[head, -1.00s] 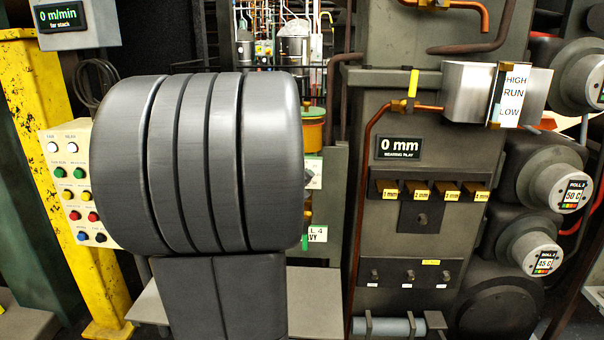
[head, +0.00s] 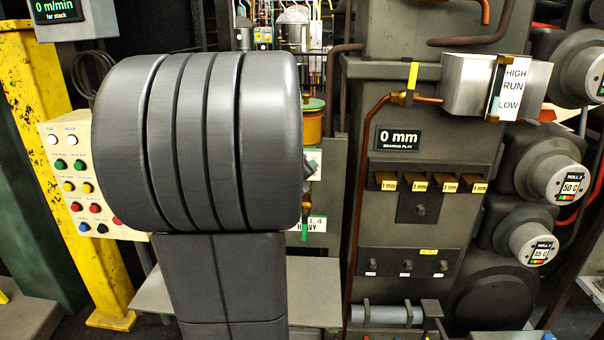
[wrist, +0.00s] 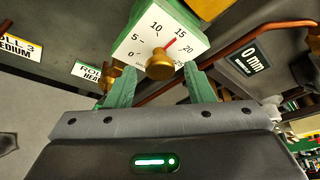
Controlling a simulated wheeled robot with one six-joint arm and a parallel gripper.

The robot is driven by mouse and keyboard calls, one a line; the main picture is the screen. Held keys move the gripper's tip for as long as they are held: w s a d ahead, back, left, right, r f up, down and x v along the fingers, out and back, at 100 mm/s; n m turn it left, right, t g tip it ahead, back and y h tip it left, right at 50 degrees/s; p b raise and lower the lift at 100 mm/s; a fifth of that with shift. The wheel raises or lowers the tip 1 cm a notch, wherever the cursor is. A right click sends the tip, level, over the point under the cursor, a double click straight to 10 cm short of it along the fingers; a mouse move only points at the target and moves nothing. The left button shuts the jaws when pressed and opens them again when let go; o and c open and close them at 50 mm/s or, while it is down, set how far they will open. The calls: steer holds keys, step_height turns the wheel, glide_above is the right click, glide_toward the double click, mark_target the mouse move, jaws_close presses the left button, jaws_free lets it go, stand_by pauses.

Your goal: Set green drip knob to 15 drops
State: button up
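The drip dial is a white plate (wrist: 140,42) on a green body (wrist: 193,18), at the top of the wrist view. It carries numbers from 0 upward around a brass knob (wrist: 160,64). A red pointer leans up and right from the knob, close to the 15 mark; its exact reading is hard to tell. My gripper (wrist: 161,84) has two green fingers spread apart, one below left and one below right of the knob, with a gap between them. I cannot tell whether either touches it. In the head view the dial and my gripper are not clearly visible.
A copper pipe (wrist: 270,36) and a "0 mm" display (wrist: 250,57) lie right of the dial. Roll labels (wrist: 88,70) are at left.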

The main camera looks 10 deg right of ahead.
steer(key=shift+s+a+r, duration=0.1)
steer(key=p+v, duration=0.2)
steer(key=v, duration=1.1)
steer(key=shift+s+a, duration=0.2)
steer(key=shift+s, duration=0.05)
steer(key=b+x, duration=0.2)
steer(key=x, duration=1.2)
steer(key=shift+s+r, duration=0.1)
